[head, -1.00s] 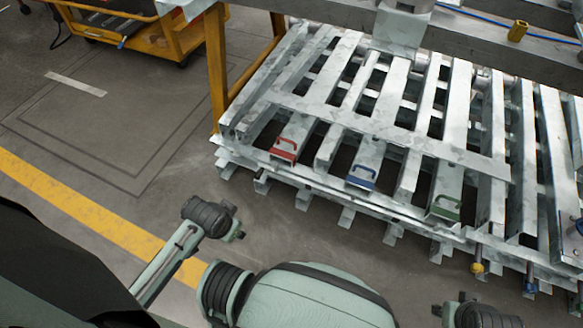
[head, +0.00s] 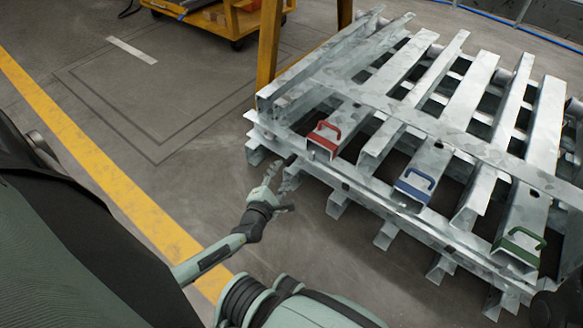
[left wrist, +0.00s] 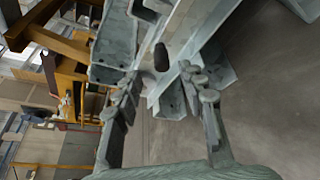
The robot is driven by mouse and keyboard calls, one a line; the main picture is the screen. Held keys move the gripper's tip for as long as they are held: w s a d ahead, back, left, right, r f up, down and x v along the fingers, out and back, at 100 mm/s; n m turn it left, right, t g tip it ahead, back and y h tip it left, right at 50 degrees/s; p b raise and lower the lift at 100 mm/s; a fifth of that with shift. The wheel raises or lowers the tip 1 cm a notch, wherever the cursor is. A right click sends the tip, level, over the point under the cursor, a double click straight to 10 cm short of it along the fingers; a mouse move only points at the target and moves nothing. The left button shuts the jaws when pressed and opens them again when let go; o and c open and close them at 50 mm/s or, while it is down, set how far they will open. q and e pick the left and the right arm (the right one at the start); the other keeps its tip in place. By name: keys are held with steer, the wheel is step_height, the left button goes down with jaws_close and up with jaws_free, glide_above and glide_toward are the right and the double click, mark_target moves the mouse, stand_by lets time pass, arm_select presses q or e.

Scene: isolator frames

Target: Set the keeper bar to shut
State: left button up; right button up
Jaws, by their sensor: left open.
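The galvanised frame stack (head: 455,150) fills the right of the head view. Its slatted top carries a red handle (head: 324,137), a blue handle (head: 415,183) and a green handle (head: 522,241) on separate channel ends. Which part is the keeper bar I cannot tell. My left gripper (head: 279,172) is open and empty, just off the stack's near left corner, below and left of the red handle. In the left wrist view my left gripper (left wrist: 160,85) has its fingers spread before metal channel ends (left wrist: 115,50), with a dark slot between them. Contact is unclear. My right gripper is not in view.
A yellow post (head: 269,45) stands at the stack's back left corner. A yellow cart (head: 235,18) is behind it. A yellow floor line (head: 110,175) crosses the left side. Channel ends stick out low along the stack's near edge. The floor left of the stack is clear.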

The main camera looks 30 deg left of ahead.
mark_target(287, 165)
arm_select(q)
steer(key=shift+w+f+m, duration=0.3)
steer(key=shift+w, duration=0.05)
steer(key=b+x, duration=0.3)
steer(key=x, duration=0.4)
steer(key=shift+r, duration=0.15)
jaws_close()
